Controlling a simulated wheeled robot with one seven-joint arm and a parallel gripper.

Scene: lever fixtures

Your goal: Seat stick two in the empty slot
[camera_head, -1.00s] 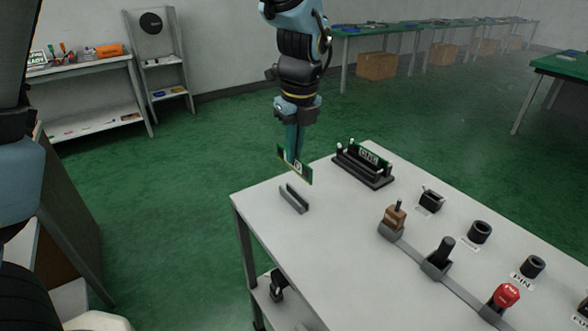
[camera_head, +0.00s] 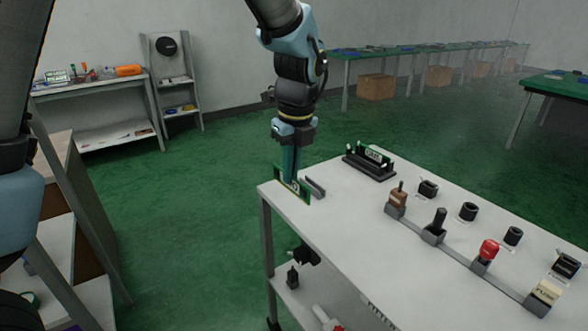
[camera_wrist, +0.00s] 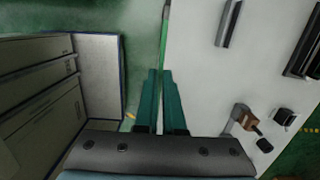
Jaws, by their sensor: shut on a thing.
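My gripper (camera_head: 290,178) is shut on a green stick with a pale label (camera_head: 293,189). The stick is held upright by its top, beside the table's left corner and just left of the grey rack. In the wrist view my green fingers (camera_wrist: 161,100) close on the stick, seen edge-on as a thin green strip (camera_wrist: 164,38). The black slot block (camera_head: 368,167) with white end latches stands farther back on the table. A green piece with a pale label (camera_head: 375,156) shows at it; which slot is empty cannot be told.
A low grey rack (camera_head: 316,187) stands right of the stick and looks empty. Levers, including a brown one (camera_head: 397,198) and a red-topped one (camera_head: 487,252), line the white table (camera_head: 335,215), with black sockets behind. Clear tabletop lies between rack and block.

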